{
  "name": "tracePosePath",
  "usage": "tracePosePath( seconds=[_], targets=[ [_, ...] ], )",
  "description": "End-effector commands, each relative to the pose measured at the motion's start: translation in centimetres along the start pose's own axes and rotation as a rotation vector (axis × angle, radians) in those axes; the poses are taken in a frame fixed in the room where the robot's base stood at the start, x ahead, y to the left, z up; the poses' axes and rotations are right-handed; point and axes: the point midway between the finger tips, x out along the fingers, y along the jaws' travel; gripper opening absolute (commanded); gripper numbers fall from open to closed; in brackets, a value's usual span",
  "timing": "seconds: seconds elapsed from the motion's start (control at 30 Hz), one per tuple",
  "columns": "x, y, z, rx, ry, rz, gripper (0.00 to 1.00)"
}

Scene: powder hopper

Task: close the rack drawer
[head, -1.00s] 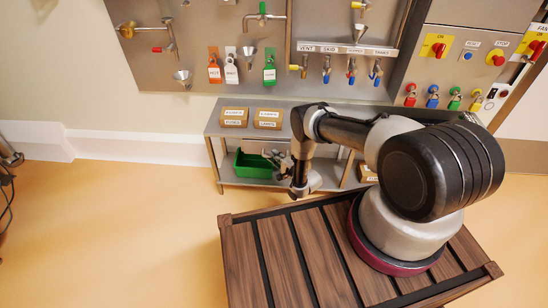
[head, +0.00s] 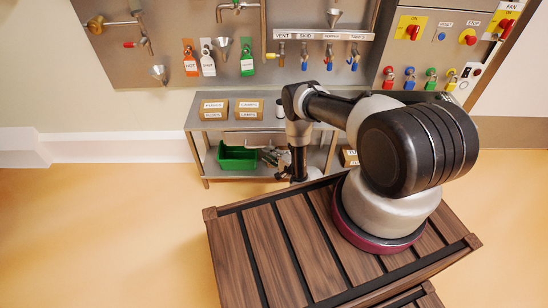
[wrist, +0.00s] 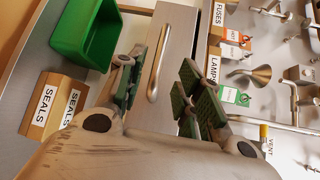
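The rack (head: 198,118) is a grey metal shelf unit against the wall. Its drawer (head: 240,138) sits under the top shelf; in the wrist view the grey drawer front (wrist: 180,50) carries a long bar handle (wrist: 160,62). My gripper (wrist: 160,95) has green-padded fingers, spread apart, with the drawer front and handle showing between and beyond them. It is empty; contact with the handle cannot be told. How far the drawer stands out is unclear.
A green bin (head: 237,157) stands on the lower shelf, with a SEALS box (wrist: 50,105) in the wrist view. Labelled boxes (head: 213,109) stand on the top shelf. Above hangs a panel with valves and tags (head: 247,57). Floor left of the rack is clear.

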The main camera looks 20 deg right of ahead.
Motion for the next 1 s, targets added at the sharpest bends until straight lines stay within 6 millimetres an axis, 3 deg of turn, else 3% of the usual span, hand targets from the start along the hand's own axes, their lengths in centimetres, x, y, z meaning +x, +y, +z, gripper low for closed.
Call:
tracePosePath(
  seconds=[0.1,0.27,0.87,0.97,1.0],
  targets=[
    [-2.0,0.0,-0.1,0.001,0.002,0.002,0.35],
    [-3.2,0.0,0.0,0.001,0.000,0.000,0.35],
    [-3.4,0.1,0.0,-0.037,0.000,0.005,0.35],
    [-3.6,2.9,0.0,-0.153,-0.008,0.123,0.35],
    [-4.0,4.7,-0.1,-0.206,-0.013,0.198,0.35]
  ],
)
